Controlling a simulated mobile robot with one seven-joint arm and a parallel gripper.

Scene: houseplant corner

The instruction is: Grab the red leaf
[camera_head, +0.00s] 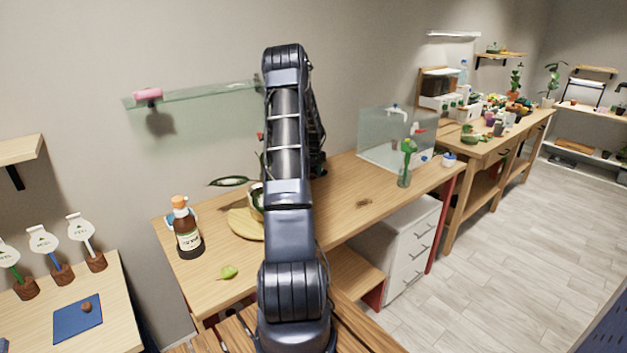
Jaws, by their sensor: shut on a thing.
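My arm rises through the middle of the view and folds down behind itself, so my gripper is hidden behind my own links. A small red speck (260,136) shows at the left edge of my arm, above the desk. It may be part of the red leaf, but it is too small to tell. A plant with long dark green leaves (229,181) stands behind my arm, its pot mostly covered.
A brown bottle (187,230) stands at the desk's left. A round wooden board (243,224) lies beside my arm. A green plant in a glass (406,165) and a clear panel (385,138) stand at the right. A glass shelf (195,93) hangs above. The desk's right front is mostly clear.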

